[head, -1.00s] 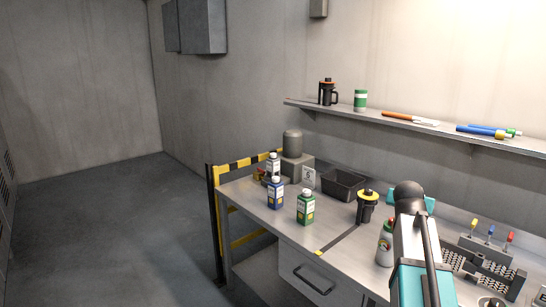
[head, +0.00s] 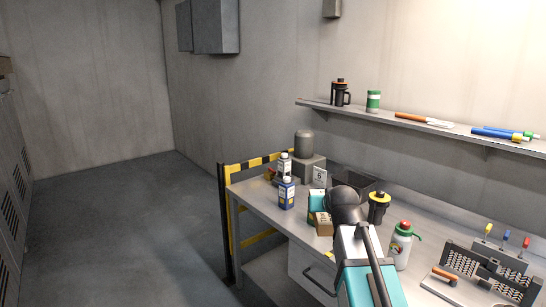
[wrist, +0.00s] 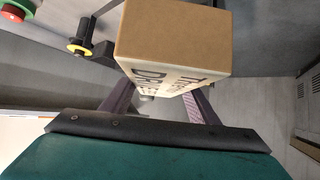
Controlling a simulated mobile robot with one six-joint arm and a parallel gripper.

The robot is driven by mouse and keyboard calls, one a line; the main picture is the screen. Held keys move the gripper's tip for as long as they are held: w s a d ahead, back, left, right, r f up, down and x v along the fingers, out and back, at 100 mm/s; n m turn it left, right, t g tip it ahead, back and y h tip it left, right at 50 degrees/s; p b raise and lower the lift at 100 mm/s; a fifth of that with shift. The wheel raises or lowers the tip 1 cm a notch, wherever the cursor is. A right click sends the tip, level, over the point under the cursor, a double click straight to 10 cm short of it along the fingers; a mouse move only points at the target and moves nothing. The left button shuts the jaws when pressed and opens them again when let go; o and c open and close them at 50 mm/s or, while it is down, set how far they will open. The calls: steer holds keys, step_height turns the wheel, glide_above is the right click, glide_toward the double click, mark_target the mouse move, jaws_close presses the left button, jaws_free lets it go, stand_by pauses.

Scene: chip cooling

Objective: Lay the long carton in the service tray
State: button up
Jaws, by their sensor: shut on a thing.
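The long carton (wrist: 172,32) is a brown box with a white side and black lettering, seen large in the wrist view. My gripper (wrist: 158,100) is shut on it, with a finger on each side. In the head view, the brown carton (head: 323,224) shows at my teal gripper (head: 317,208), over the front part of the workbench. A black open tray (head: 373,182), likely the service tray, stands at the back of the bench. My wrist hides part of it, and its inside is mostly out of sight.
A blue bottle (head: 287,194) and a white bottle (head: 284,166) stand left of my gripper. A black flask with a yellow ring (head: 379,206) and a red-capped bottle (head: 401,246) stand to its right. A shelf (head: 430,124) runs above.

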step_height(320, 180, down, 3)
steer(key=shift+d+r+b, duration=0.1)
steer(key=shift+r+b, duration=0.05)
steer(key=shift+b, duration=1.05)
step_height(320, 180, down, 7)
steer(key=b, duration=0.7)
steer(key=shift+f, duration=0.2)
step_height(320, 180, down, 8)
steer(key=s, duration=0.2)
steer(key=shift+s+d+f, duration=0.15)
steer(key=shift+f, duration=0.1)
